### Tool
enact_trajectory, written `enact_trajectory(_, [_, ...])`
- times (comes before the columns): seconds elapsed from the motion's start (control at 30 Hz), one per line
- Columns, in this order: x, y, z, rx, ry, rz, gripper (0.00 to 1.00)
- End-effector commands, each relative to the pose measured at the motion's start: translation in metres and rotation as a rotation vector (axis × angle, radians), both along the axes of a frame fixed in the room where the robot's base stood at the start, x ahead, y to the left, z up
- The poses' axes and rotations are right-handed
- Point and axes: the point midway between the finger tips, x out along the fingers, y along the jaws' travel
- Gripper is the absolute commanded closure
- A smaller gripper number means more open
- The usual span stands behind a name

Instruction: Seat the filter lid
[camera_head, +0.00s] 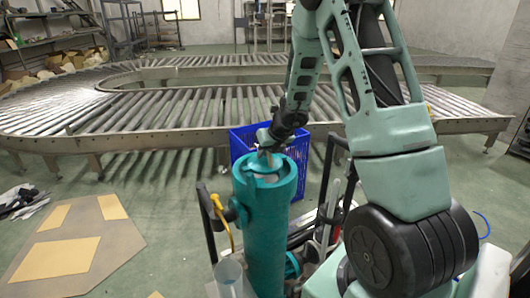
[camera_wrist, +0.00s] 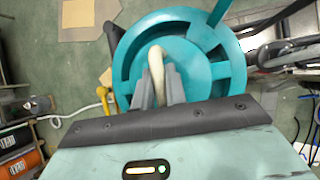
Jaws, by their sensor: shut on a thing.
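The filter housing is a tall teal cylinder (camera_head: 262,225), upright at the centre of the head view. Its round teal top, with a wide rim (camera_wrist: 236,75), fills the middle of the wrist view. My gripper (camera_head: 267,150) is over the housing's mouth and points down. In the wrist view my gripper (camera_wrist: 157,85) is shut on the pale handle (camera_wrist: 156,60) of the filter lid (camera_wrist: 192,62). The lid lies within the circle of the rim in that view. My fingers and wrist hide its near side. I cannot tell whether it touches its seat all round.
A blue crate (camera_head: 241,145) stands behind the housing. A dark frame with a yellow hooked handle (camera_head: 223,222) is to its left. A roller conveyor (camera_head: 150,118) curves behind. Flattened cardboard (camera_head: 70,250) lies on the floor at left.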

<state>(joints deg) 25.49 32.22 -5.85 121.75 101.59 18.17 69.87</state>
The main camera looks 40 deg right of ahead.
Motion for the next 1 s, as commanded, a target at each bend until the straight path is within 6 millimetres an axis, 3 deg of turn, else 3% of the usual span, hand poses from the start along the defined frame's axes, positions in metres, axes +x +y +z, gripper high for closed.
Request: enact_trajectory(1.0, [0.0,0.0,-0.024,0.0,-0.001,0.0,1.0])
